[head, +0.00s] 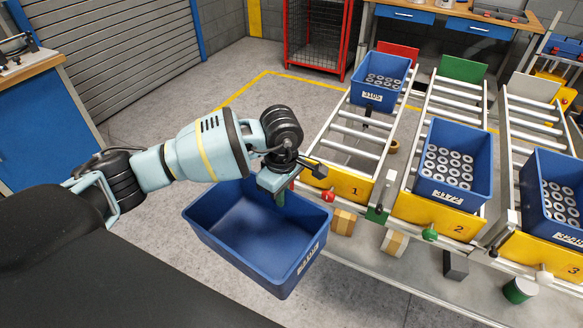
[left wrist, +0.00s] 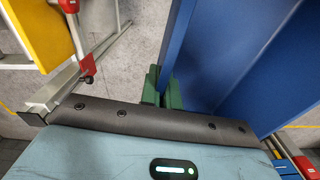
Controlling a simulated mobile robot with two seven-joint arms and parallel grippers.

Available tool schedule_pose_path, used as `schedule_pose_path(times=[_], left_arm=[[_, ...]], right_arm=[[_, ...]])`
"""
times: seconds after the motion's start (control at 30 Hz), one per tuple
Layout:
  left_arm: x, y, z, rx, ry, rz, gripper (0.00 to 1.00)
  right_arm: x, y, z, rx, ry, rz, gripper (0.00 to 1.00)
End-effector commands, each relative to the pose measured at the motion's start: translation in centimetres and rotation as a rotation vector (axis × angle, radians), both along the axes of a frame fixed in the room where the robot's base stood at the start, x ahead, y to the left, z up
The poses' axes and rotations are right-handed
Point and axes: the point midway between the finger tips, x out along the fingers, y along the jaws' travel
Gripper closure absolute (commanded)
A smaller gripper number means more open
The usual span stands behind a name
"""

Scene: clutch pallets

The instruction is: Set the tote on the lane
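An empty blue tote (head: 222,236) with a white label hangs in front of lane 1, low and to its left. My left gripper (head: 279,197) is shut on the tote's far rim, near the lane side. In the left wrist view the green fingertips (left wrist: 163,92) sit at the tote's blue wall (left wrist: 182,45). Lane 1 (head: 345,150) is a roller lane with a yellow front plate marked 1. Its near rollers are bare, and a blue tote of ring-shaped parts (head: 376,98) stands at its far end. My right gripper is not in view.
Lane 2 (head: 435,208) and lane 3 (head: 540,250) each hold a blue tote of ring parts. Small blocks (head: 343,221) and a green cylinder (head: 519,290) lie on the ledge below. A red cage (head: 317,35) stands behind. Floor at left is clear.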

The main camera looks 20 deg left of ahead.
Motion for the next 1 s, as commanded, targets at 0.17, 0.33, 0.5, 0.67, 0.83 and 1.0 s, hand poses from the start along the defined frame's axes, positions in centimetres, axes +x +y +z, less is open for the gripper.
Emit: schedule_pose_path(times=[0.17, 0.33, 0.5, 0.67, 0.83, 1.0], left_arm=[[-1.7, -0.4, -1.3, -0.003, 0.005, -0.370, 1.00], [-3.4, -0.8, -2.5, -0.007, 0.009, -0.729, 1.00], [-4.9, -1.1, -3.5, -0.011, 0.009, -1.056, 1.00], [-5.9, -1.4, -4.1, -0.014, 0.008, -1.271, 1.00], [-6.4, -1.5, -4.4, -0.015, 0.009, -1.374, 1.00], [-6.4, -1.5, -4.5, -0.015, 0.008, -1.389, 1.00]], right_arm=[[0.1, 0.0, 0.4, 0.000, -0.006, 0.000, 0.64], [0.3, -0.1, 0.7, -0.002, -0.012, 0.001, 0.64], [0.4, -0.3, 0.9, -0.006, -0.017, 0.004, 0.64], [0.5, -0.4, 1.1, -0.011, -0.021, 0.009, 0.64], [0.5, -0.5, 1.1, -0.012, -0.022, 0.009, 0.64], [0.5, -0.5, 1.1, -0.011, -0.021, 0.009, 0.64]])
